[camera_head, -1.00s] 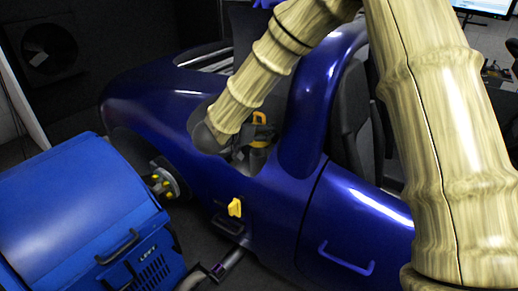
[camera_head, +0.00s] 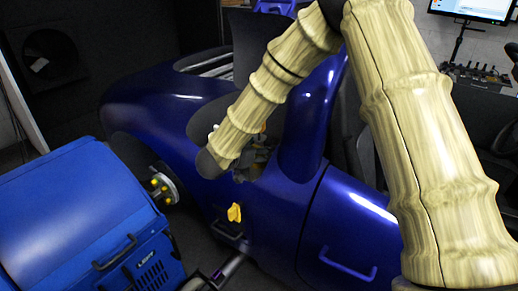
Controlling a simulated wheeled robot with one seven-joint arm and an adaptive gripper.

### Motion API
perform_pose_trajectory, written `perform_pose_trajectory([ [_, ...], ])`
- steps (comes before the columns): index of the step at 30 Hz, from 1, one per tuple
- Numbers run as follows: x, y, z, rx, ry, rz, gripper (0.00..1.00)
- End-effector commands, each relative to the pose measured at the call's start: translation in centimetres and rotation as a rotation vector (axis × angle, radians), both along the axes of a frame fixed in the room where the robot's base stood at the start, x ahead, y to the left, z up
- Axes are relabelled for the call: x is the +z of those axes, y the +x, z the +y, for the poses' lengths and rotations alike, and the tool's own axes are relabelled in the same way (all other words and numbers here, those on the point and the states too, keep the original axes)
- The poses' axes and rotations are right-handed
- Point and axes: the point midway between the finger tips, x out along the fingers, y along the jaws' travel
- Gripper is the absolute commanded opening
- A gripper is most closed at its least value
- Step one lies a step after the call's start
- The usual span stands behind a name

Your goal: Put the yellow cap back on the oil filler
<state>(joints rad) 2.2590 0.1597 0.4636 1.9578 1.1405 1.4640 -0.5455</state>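A yellow knob-like piece (camera_head: 234,212) shows on the lower side of the blue car body (camera_head: 225,185). I cannot tell whether it is the cap. My gripper (camera_head: 252,160) is at the open bay in the car's side, up and right of that piece and apart from it in the picture. The end of my arm covers much of the gripper, so its fingers and anything in them cannot be made out. A small bit of orange-yellow shows just above it, too little to name. The oil filler cannot be made out and may be behind my arm.
A blue dynamometer unit (camera_head: 80,215) stands at the left, close to the wheel hub (camera_head: 162,187) with yellow nuts. A blue door handle (camera_head: 347,265) juts from the car's side. A monitor (camera_head: 472,9) is at the back right.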

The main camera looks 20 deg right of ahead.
Motion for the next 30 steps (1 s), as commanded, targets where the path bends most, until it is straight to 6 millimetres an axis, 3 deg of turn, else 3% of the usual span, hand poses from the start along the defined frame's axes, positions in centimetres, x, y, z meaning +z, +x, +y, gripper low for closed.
perform_pose_trajectory([
  [14,0.4,-0.1,0.2,0.001,0.001,-0.001,0.77],
  [30,3.4,-5.2,6.7,0.003,-0.002,0.0,0.77],
])
